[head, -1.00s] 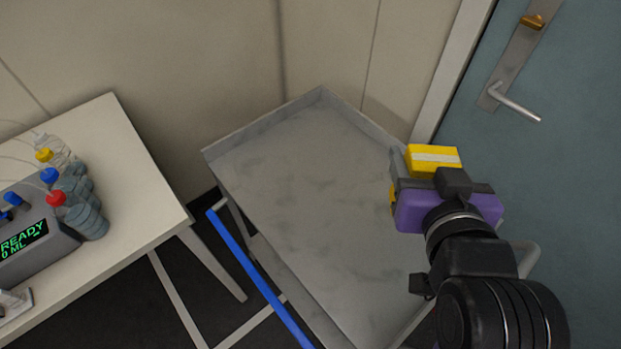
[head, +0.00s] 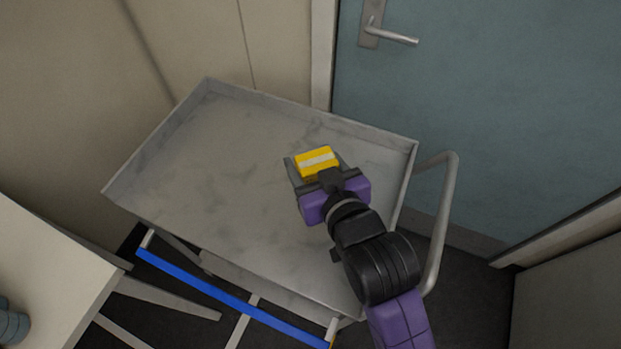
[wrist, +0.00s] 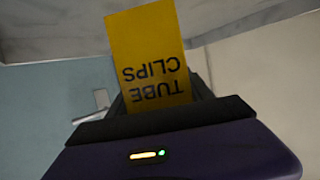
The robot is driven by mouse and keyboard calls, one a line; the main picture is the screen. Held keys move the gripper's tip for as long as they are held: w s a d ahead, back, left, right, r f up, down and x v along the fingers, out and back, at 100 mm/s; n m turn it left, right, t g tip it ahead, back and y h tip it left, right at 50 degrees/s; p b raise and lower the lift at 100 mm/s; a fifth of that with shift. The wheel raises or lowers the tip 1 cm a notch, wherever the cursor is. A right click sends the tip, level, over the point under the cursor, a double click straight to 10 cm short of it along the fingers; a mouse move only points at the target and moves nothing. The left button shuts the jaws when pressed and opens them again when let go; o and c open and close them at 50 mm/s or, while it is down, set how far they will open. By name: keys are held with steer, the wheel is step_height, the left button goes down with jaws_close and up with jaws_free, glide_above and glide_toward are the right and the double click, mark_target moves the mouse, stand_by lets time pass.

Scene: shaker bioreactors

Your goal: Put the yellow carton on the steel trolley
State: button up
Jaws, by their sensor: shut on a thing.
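The yellow carton (head: 317,161) has a pale stripe across its top in the head view. In the wrist view the yellow carton (wrist: 150,58) shows the printed words "TUBE CLIPS", upside down. My gripper (head: 318,172) is shut on it, with a finger on either side. The steel trolley (head: 230,150) is a grey tray with raised rims and a bent handle at its right. In the head view the carton and gripper are over the right part of the tray. I cannot tell how high the carton is above the tray surface. The tray is otherwise empty.
A blue-green door (head: 490,110) with a lever handle (head: 392,36) is behind right. Most of the tray is bare.

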steer(key=shift+f, duration=3.15)
steer(key=shift+f, duration=0.1)
steer(key=o, duration=1.5)
steer(key=shift+f, duration=0.1)
steer(key=shift+s+r, duration=0.1)
steer(key=shift+r, duration=0.1)
steer(key=v, duration=1.2)
steer(key=shift+b, duration=0.35)
